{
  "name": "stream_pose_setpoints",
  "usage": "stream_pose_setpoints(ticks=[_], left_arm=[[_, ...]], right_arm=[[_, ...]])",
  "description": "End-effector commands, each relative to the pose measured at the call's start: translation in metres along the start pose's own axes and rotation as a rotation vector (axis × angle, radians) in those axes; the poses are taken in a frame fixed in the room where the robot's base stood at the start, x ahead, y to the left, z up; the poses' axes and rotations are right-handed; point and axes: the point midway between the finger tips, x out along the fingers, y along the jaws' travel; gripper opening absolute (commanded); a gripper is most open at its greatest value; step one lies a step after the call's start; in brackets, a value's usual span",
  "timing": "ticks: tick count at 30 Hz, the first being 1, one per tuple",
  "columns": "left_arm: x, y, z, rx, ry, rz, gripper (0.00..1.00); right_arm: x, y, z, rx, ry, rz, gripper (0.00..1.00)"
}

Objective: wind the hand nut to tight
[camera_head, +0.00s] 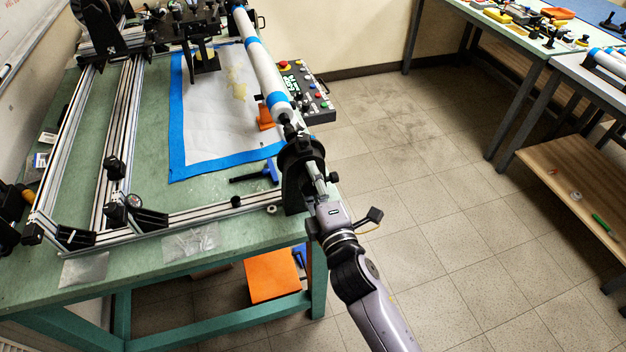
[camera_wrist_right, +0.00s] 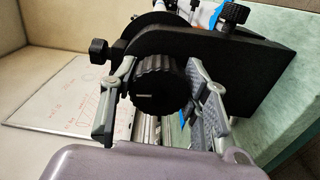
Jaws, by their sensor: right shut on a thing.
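The hand nut (camera_wrist_right: 158,84) is a round black ribbed knob on the near face of a black end bracket (camera_wrist_right: 237,65) in the right wrist view. My right gripper (camera_wrist_right: 160,105) has one finger on each side of the nut and is shut on it. In the head view, my right gripper (camera_head: 322,190) reaches the black bracket (camera_head: 297,172) at the near end of the long white tube (camera_head: 262,65). The nut is hidden there by the gripper and bracket. My left gripper does not show.
The green table (camera_head: 120,200) carries an aluminium frame (camera_head: 100,130) and a blue-edged white mat (camera_head: 215,125). A button box (camera_head: 305,92) and a blue-handled tool (camera_head: 268,172) lie near the tube. Tiled floor is open at right. An orange box (camera_head: 272,275) sits below the table.

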Motion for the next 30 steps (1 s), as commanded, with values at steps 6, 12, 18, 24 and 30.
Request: stream_pose_setpoints(ticks=[6,12,18,24,30], left_arm=[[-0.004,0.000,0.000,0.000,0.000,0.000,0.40],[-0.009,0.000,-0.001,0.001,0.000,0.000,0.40],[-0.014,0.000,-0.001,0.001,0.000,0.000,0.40],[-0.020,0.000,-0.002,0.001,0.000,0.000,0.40],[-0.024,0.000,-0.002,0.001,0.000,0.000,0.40]], right_arm=[[0.000,-0.001,0.000,0.208,-0.002,-0.002,0.15],[0.000,-0.001,0.000,0.398,-0.003,-0.002,0.15],[0.000,-0.002,0.000,0.583,-0.003,-0.003,0.15],[0.000,-0.002,-0.001,0.741,-0.003,-0.003,0.15],[0.000,-0.003,-0.001,0.854,-0.003,-0.003,0.15]])
